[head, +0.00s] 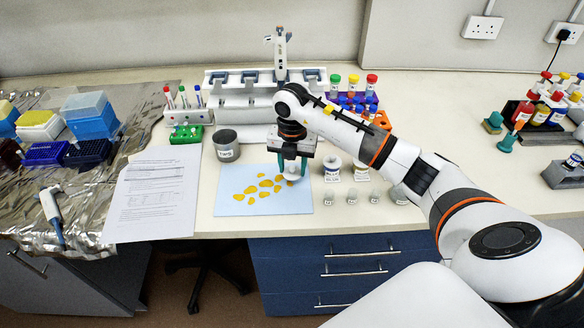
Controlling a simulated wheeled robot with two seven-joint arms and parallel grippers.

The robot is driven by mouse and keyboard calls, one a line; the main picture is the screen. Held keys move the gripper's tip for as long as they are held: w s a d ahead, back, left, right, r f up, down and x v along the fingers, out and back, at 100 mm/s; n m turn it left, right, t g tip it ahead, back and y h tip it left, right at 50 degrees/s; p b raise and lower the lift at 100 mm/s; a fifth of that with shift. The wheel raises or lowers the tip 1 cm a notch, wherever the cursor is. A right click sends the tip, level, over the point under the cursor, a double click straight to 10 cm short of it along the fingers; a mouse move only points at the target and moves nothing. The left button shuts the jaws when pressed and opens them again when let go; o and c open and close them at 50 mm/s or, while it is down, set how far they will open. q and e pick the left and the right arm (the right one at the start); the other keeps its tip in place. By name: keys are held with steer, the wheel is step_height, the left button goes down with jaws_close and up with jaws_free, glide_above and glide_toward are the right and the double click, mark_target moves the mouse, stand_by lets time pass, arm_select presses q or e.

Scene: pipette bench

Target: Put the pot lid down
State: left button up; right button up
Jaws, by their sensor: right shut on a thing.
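My right gripper (291,172) points down over the right part of a light blue mat (233,206) and is shut on a small white thing, which looks like the pot lid (293,177). The fingers hide part of it, and I cannot tell whether it touches the mat. A white labelled pot (332,173) stands on the bench just right of the gripper. My left gripper is not in view.
Yellow patches (250,189) lie on the mat. A grey pot (226,150) stands behind it to the left, with a printed sheet (152,195) beside. Several small weights (375,197) stand to the right. A pipette stand (240,100) is behind.

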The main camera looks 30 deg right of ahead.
steer(key=shift+f, duration=0.95)
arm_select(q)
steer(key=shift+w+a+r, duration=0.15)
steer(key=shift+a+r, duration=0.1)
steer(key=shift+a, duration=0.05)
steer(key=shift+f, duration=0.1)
arm_select(e)
steer(key=shift+f, duration=0.1)
steer(key=o, duration=0.9)
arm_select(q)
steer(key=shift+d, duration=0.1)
